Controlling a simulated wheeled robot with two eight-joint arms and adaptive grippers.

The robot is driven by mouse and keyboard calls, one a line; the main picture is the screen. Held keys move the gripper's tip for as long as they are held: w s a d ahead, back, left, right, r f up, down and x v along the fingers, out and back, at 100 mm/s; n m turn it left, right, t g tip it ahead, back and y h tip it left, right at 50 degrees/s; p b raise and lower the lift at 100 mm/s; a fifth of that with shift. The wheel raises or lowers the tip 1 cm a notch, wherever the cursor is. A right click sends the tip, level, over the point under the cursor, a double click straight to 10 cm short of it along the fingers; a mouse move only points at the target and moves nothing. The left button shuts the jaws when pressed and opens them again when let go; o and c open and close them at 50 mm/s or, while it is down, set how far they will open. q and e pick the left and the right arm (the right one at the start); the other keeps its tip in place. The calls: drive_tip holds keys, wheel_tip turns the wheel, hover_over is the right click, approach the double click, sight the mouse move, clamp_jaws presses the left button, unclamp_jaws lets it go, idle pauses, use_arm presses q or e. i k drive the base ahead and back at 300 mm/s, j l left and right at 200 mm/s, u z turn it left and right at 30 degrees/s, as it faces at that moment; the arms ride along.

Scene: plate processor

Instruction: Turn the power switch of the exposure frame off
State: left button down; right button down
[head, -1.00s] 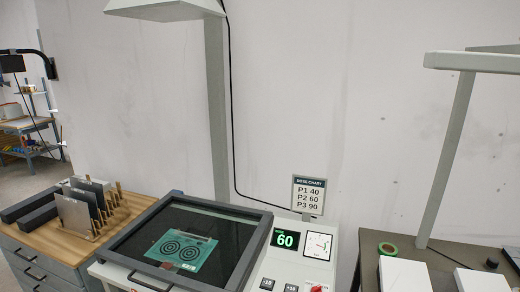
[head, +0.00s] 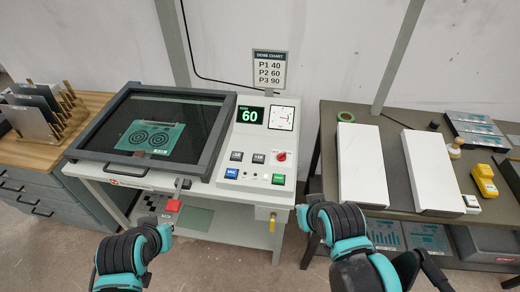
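The exposure frame (head: 222,140) stands at centre left, its dark glass lid closed over a green plate (head: 150,138) with two ring targets. Its sloped control panel (head: 262,142) has a lit display (head: 250,115) reading 60, a round dial, several push buttons and a red rotary knob (head: 281,156) on a white plate. The knob's label is too small to read. My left gripper (head: 166,232) is below the front of the frame, apart from the panel. My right gripper (head: 301,214) is in front of and below the panel's right corner. Neither gripper's finger opening shows clearly; I see nothing held.
A red block on a lever (head: 173,204) and a yellow handle (head: 272,222) stick out at the frame's front. A dark table (head: 400,117) at right carries two white boxes and a yellow device. A wooden-topped cabinet with a plate rack (head: 62,115) stands at left. Space above the panel is free.

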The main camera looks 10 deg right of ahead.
sight(281, 157)
drive_tip(key=i+l+z, duration=0.35)
drive_tip(key=l, duration=0.2)
drive_tip(key=i+l+z, duration=0.35)
drive_tip(key=l, duration=0.2)
